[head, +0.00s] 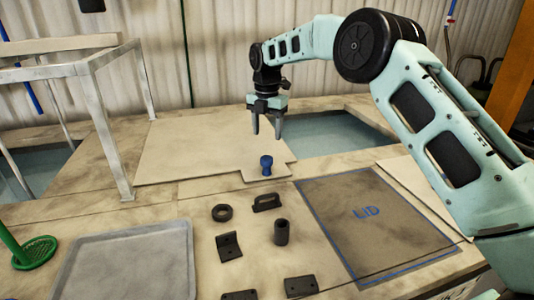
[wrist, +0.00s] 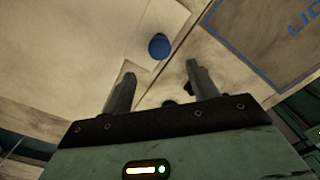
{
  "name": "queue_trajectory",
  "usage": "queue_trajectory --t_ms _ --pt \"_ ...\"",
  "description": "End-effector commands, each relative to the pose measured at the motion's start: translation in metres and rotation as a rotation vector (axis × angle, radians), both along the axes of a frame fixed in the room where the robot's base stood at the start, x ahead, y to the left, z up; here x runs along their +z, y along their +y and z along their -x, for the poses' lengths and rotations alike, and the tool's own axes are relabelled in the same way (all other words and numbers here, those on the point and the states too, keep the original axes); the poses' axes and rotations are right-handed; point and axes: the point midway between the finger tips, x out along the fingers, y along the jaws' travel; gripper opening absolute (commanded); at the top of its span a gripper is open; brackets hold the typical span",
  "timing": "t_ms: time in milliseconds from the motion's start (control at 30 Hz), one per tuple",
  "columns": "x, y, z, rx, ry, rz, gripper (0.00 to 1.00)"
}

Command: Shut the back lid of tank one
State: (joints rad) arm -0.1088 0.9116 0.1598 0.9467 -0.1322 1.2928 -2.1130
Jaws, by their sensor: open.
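A flat beige lid (head: 190,150) lies on the bench in the head view, left of an opening with blue-grey liquid (head: 335,135). A blue knob (head: 266,165) stands on a small tab at the lid's front right corner. The knob also shows in the wrist view (wrist: 159,46), ahead of the fingertips. My gripper (head: 267,133) is open and empty, pointing down above the lid, behind the knob and apart from it. Both fingers show in the wrist view (wrist: 160,75). No tank number is readable, so I cannot tell which is tank one.
A blue-outlined area marked LID (head: 365,240) is bare. Several dark parts, including a ring (head: 222,212), lie in front of the lid. Another opening (head: 35,170) holds liquid.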

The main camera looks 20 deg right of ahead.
Motion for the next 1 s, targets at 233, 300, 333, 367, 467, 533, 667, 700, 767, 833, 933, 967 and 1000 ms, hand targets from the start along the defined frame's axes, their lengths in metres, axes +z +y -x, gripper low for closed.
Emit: queue_trajectory --t_ms 233,300,333,367,467,533,667,700,767,833,933,967,1000 --pt "-0.048 0.000 0.001 0.000 0.004 0.001 0.59" --pt "-0.060 0.000 0.001 -0.001 0.003 0.000 0.59" --pt "-0.065 0.000 0.001 -0.001 0.003 0.000 0.59" --pt "-0.070 0.000 0.001 -0.001 0.003 0.000 0.59" --pt "-0.082 0.000 0.001 -0.001 0.001 0.000 0.59" --pt "-0.088 0.000 0.001 -0.001 0.001 0.000 0.59" --pt "-0.093 0.000 0.000 -0.001 -0.001 -0.001 0.59" --pt "-0.094 0.000 0.000 -0.001 -0.001 0.000 0.59" --pt "-0.094 0.000 0.000 -0.001 -0.002 -0.001 0.59" --pt "-0.094 0.000 0.000 -0.001 -0.001 0.000 0.59" --pt "-0.094 0.000 0.000 -0.001 -0.001 -0.001 0.53" --pt "-0.094 0.000 0.000 -0.001 -0.001 -0.001 0.45" --pt "-0.094 0.000 0.000 -0.001 -0.001 -0.001 0.34"
